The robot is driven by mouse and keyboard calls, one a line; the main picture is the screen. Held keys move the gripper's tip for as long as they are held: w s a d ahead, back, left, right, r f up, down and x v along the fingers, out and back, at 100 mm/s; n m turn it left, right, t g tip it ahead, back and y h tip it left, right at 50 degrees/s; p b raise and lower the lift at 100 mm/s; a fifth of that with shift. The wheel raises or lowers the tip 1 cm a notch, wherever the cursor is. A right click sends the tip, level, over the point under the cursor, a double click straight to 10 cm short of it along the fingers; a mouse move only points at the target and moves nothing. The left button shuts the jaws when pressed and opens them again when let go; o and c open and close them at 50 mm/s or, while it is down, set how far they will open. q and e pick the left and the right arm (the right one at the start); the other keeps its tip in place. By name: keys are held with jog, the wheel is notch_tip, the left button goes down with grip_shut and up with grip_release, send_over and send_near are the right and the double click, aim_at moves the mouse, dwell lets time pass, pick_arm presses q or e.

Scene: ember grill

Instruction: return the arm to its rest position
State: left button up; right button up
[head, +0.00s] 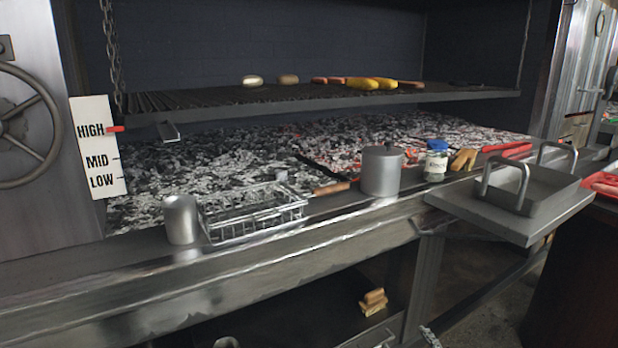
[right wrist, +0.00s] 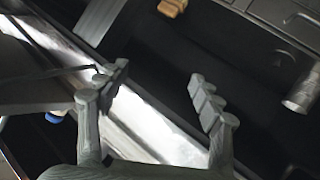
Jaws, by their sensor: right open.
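My right gripper (right wrist: 158,78) shows in the right wrist view with its two fingers spread wide and nothing between them. Behind the fingers runs a bright steel edge, with a dark space beside it. In the head view only a small grey ribbed piece shows at the bottom edge, right of the middle; it looks like a fingertip of mine. It is in front of and below the steel counter ledge (head: 330,235), apart from the things on it. My left gripper is in neither view.
The ledge bears a metal cup (head: 180,220), a wire basket (head: 255,215), a lidded pot (head: 381,172) and a blue-topped jar (head: 436,162). A tray with handles (head: 510,215) juts out at right. Food lies on the raised grill (head: 215,97) over coals. Wood blocks (head: 373,302) lie below.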

jog(key=s+d+f+m+g, duration=0.1)
jog(key=s+f+g, duration=0.4)
jog(key=s+f, duration=0.5)
jog(key=s+d+f+m+g+h, duration=0.1)
jog(key=s+d+f+g, duration=0.3)
jog(key=s+f, duration=0.6)
jog(key=s+m+g, duration=0.1)
jog(key=s, duration=0.7)
jog(key=shift+s+d+f+g, duration=0.15)
jog(key=shift+d+f+g, duration=0.15)
jog(key=shift+d+f, duration=0.1)
